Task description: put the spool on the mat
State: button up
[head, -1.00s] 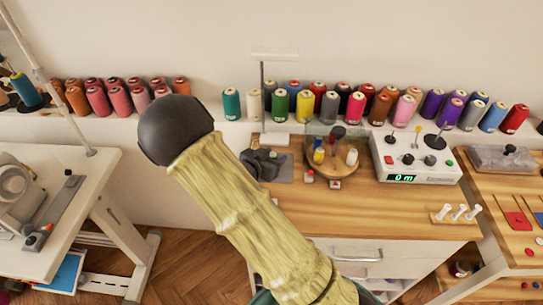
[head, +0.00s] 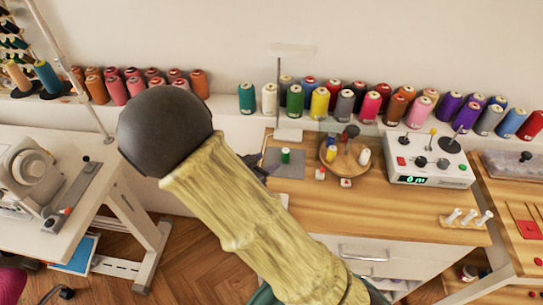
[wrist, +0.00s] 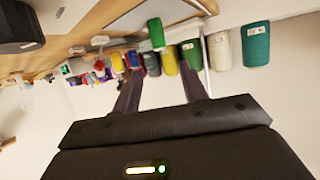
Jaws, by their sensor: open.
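A small green spool (head: 286,155) stands upright on the grey mat (head: 291,172), at the left of the wooden table. It also shows in the wrist view (wrist: 156,33), just past my fingertips. My gripper (head: 262,170) is at the left edge of the mat, beside the spool, and partly hidden by my arm in the head view. In the wrist view my gripper's fingers (wrist: 161,72) are spread apart with nothing between them. The spool looks clear of both fingers.
A round wooden tray (head: 345,167) with small spools stands right of the mat. A thin upright stand (head: 278,95) rises behind the mat. A control box (head: 428,158) is farther right. Large thread cones line the back ledge. The table front is mostly clear.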

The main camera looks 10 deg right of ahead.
jog(key=shift+s+a+r, duration=0.1)
jog(key=shift+s+a, duration=0.15)
jog(key=shift+a, duration=0.05)
dwell(0.4)
jog(key=y, duration=0.1)
jog(key=w+n+y, duration=0.1)
jog(key=shift+w+d+f+y, duration=0.2)
jog(key=shift+w+y, duration=0.1)
jog(key=shift+w+n+y, duration=0.3)
jog(key=shift+w+y, duration=0.05)
jog(key=shift+y, duration=0.45)
jog(key=shift+n+g+y, duration=0.4)
jog(key=shift+n+y, duration=0.1)
jog(key=shift+y, duration=0.4)
jog(key=s+d+r+n+g+y, duration=0.2)
jog(key=s+d+n+g, duration=0.1)
jog(key=s, duration=0.5)
jog(key=s+d+r+n+g+y, duration=0.2)
jog(key=s+d+n, duration=0.2)
jog(key=s, duration=0.3)
jog(key=shift+s+d+r+g, duration=0.15)
jog(key=shift+s+r+g, duration=0.05)
jog(key=shift+s+g, duration=0.2)
